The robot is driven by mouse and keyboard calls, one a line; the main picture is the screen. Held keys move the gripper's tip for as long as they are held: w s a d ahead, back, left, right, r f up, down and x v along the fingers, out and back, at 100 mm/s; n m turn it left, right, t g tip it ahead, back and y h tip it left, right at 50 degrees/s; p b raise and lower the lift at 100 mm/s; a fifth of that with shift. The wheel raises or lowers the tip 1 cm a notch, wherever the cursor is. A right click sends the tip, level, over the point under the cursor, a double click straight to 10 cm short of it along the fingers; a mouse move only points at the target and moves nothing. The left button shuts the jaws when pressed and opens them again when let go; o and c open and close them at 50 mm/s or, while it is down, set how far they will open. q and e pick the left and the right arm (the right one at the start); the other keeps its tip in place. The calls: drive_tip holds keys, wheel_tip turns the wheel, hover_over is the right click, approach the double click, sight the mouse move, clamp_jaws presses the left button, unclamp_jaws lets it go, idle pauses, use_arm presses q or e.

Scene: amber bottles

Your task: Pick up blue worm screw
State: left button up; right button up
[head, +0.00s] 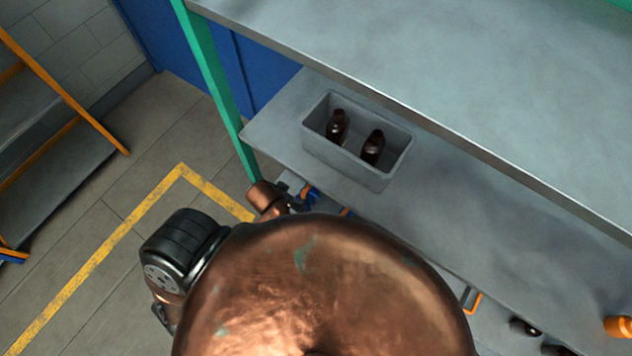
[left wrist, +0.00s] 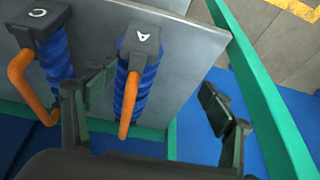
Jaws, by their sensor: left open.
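A blue worm screw (left wrist: 148,85) with a black cap marked "A" and an orange handle shows in the left wrist view, by the grey shelf's edge. A second blue worm screw (left wrist: 55,55), with another marked cap and orange handle, is to its left. My left gripper (left wrist: 158,95) is open. Its left finger is beside the "A" screw, overlapping the gap between the two screws; its right finger is well right of the "A" screw, with empty space between. I cannot tell whether it touches. In the head view a blue piece (head: 309,191) shows beside my left gripper (head: 292,204), mostly hidden by my copper body. My right gripper is not in view.
A grey bin (head: 391,178) with two dark bottles (head: 337,127) stands on the lower shelf (head: 470,207). The upper shelf (head: 450,60) overhangs it. A green post (head: 215,80) stands at the shelf's left corner. An orange object (head: 618,326) is at lower right.

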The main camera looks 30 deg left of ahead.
sight(301, 200)
use_arm(q)
drive_tip(key=shift+m+t+h, duration=0.4)
drive_tip(key=w+d, duration=0.3)
drive_tip(key=w+d+r, duration=0.1)
drive_tip(key=d, duration=0.1)
drive_tip(key=shift+w+d+p, duration=0.15)
drive_tip(key=shift+d+p, duration=0.05)
drive_tip(key=shift+p, duration=0.2)
drive_tip(key=shift+d+f, duration=0.15)
drive_tip(key=shift+d, duration=0.2)
drive_tip(key=shift+n+g, duration=0.3)
drive_tip(key=shift+g, duration=0.1)
drive_tip(key=s+a+f, duration=0.1)
drive_tip(key=s+a+f+p, duration=0.1)
drive_tip(key=a, duration=0.1)
drive_tip(key=shift+s+f, duration=0.2)
drive_tip(key=shift+s, duration=0.05)
drive_tip(key=w, duration=0.3)
drive_tip(key=w+p, duration=0.1)
drive_tip(key=w, duration=0.3)
drive_tip(key=w+d, duration=0.1)
drive_tip(key=w, duration=0.3)
drive_tip(key=shift+w+p, duration=0.15)
drive_tip(key=shift+p, duration=0.25)
drive_tip(key=x, duration=0.5)
drive_tip(key=shift+w+f, duration=0.1)
drive_tip(key=shift+f, duration=0.05)
